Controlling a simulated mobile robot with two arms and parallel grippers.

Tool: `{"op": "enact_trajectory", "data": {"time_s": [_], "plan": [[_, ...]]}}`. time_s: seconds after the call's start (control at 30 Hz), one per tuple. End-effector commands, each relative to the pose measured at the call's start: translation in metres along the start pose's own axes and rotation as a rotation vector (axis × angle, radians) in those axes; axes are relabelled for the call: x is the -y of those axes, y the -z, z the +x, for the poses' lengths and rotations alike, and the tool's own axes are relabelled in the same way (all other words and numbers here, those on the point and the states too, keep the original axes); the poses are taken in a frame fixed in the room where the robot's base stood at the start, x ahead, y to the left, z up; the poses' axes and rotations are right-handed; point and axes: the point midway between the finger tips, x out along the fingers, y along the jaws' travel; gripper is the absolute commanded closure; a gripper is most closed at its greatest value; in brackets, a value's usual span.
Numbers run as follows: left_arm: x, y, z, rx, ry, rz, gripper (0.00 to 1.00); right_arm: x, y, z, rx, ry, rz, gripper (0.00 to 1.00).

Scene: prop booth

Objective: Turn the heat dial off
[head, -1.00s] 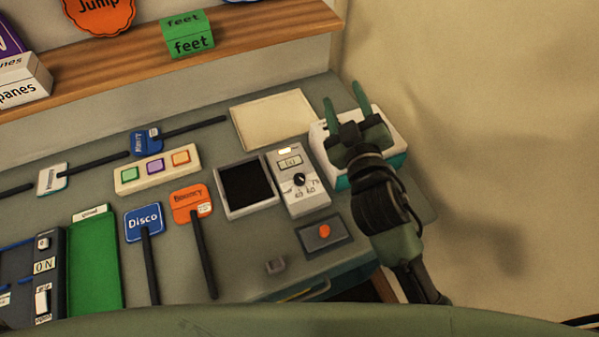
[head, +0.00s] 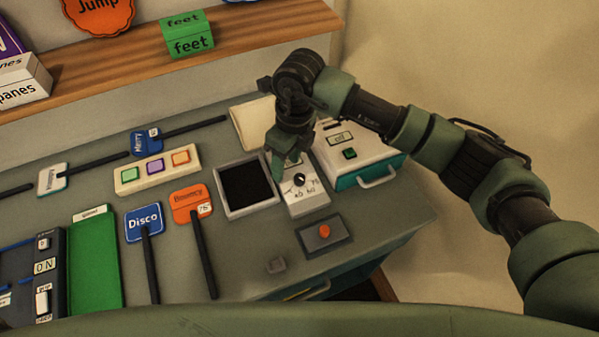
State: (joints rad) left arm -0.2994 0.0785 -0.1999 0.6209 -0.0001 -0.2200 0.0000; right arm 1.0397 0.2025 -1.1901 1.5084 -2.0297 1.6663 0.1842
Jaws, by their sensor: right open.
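The heat dial is a black round knob (head: 300,179) on a white panel (head: 309,203) with numbers printed around its lower side. My right gripper (head: 283,172) points down over the upper left part of this panel, right beside the knob. Its green fingers are open, and I cannot tell whether they touch the panel. The gripper and wrist hide the panel's upper part, where its small display sits. My left gripper is not in view.
A dark-screened tray (head: 247,188) lies left of the panel. A white and teal box (head: 358,153) with a green button and handle stands to the right. A grey box with an orange button (head: 324,231) sits in front. Paddle signs, a button strip (head: 157,171) and a green board lie further left.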

Motion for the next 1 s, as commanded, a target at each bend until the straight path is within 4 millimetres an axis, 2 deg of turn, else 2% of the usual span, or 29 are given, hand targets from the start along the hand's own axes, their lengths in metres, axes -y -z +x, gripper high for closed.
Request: {"op": "enact_trajectory", "data": {"time_s": [0.03, 0.17, 0.6, 0.77, 1.0], "plan": [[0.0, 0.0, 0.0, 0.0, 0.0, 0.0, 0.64, 0.013, 0.006, -0.004, -0.035, 0.048, 0.007, 0.51], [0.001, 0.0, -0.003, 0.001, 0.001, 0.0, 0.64, 0.029, 0.015, -0.004, -0.085, 0.104, 0.02, 0.51], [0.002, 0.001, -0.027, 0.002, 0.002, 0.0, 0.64, 0.035, 0.021, 0.057, -0.085, 0.102, 0.02, 0.51], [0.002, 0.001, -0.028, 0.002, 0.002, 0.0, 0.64, 0.036, 0.021, 0.068, -0.083, 0.104, 0.019, 0.51], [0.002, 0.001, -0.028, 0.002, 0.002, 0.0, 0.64, 0.036, 0.021, 0.07, -0.083, 0.104, 0.018, 0.51]]}}
